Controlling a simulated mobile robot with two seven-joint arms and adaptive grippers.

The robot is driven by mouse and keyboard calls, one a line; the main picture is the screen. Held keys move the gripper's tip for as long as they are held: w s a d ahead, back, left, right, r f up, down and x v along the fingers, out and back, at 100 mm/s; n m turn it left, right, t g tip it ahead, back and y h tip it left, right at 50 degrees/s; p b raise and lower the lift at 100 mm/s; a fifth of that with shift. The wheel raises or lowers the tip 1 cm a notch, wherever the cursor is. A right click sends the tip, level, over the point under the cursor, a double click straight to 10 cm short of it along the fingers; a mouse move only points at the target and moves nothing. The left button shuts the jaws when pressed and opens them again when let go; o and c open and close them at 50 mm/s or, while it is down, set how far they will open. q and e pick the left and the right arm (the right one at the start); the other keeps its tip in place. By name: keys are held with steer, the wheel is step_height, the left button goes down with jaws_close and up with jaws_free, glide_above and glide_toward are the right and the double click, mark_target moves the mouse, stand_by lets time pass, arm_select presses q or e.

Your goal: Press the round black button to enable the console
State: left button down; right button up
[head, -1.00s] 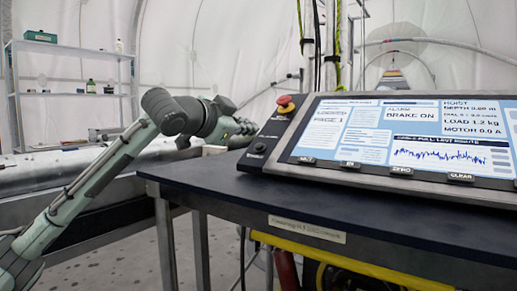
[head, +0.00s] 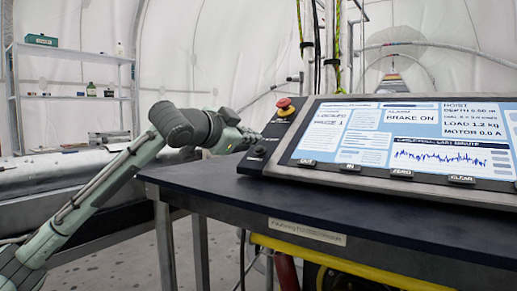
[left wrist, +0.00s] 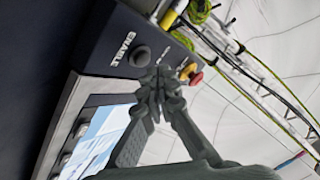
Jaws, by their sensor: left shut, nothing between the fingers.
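The console (head: 390,185) stands on a dark table, its lit screen reading "BRAKE ON". The round black button (left wrist: 140,56), labelled ENABLE, is on the console's left side panel; in the head view it shows small (head: 261,150). My left gripper (head: 256,136) is at the panel's left edge, close to the button. In the left wrist view the gripper's (left wrist: 160,88) fingers are together and empty. Their tips appear just beside the button; I cannot tell whether they touch it. A red emergency knob (head: 285,104) sits higher on the panel. My right gripper is not in view.
The dark table (head: 225,185) has bare top left of and in front of the console. Posts with ropes and cables (head: 325,50) stand behind it. A shelf (head: 70,95) with small items is far left. A yellow rail (head: 330,262) runs below the table.

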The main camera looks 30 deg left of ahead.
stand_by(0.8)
arm_select(q)
steer(key=shift+w+f, duration=0.2)
steer(key=shift+f, duration=0.15)
steer(key=shift+w+f, duration=0.25)
steer(key=shift+f, duration=0.05)
stand_by(0.6)
steer(key=shift+p, duration=0.35)
steer(key=shift+s+r+p, duration=0.5)
steer(key=shift+r+p, duration=0.05)
steer(key=shift+r, duration=0.05)
steer(key=shift+r, duration=0.1)
steer(key=s+r+p, duration=0.1)
steer(key=r, duration=0.1)
steer(key=s+r+p, duration=0.1)
steer(key=r+p, duration=0.1)
steer(key=shift+s+a, duration=0.2)
steer(key=shift+s, duration=0.2)
